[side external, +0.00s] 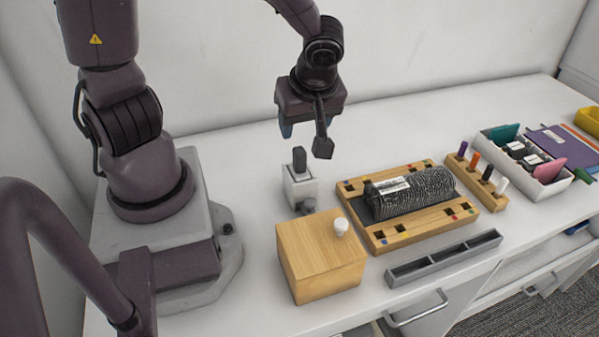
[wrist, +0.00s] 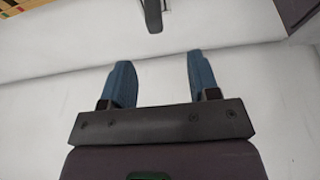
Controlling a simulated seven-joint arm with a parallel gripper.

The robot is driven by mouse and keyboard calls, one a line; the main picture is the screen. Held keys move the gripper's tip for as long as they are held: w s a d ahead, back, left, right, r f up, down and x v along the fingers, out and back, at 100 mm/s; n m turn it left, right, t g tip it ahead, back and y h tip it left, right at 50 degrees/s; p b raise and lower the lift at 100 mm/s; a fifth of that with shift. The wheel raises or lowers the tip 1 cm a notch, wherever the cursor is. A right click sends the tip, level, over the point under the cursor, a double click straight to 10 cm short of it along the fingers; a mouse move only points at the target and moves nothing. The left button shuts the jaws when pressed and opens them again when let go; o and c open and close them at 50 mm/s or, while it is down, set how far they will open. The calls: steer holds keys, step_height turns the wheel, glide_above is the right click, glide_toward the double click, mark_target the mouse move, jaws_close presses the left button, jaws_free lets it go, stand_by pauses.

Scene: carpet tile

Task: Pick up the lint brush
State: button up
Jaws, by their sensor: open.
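My gripper (side external: 307,129) hangs in the air above and a little behind a small white block-like holder in the side view. Its blue fingers are apart with nothing between them, as the wrist view (wrist: 158,62) also shows. An upright dark grey handle (side external: 299,160) stands in the white holder (side external: 301,187); it looks like the lint brush, but its bristles or pad are hidden. The handle is below the fingers and apart from them. A dark rounded piece (wrist: 152,14) at the top edge of the wrist view may be the same handle, cut off by the frame.
A wooden box (side external: 318,262) with a white knob stands in front of the holder. To the right are a wooden frame (side external: 425,227) with a grey carpet roll (side external: 425,190), a grey tray (side external: 445,260), a marker rack (side external: 487,187) and a white bin (side external: 540,185). The table behind is clear.

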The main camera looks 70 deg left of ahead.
mark_target(300, 151)
steer(key=x, duration=0.6)
steer(key=shift+a+f, duration=0.1)
steer(key=shift+a, duration=0.1)
steer(key=shift+w+x, duration=0.2)
steer(key=shift+x, duration=1.1)
steer(key=shift+w+x, duration=0.2)
steer(key=shift+x, duration=1.15)
steer(key=shift+c, duration=0.2)
steer(key=c, duration=1)
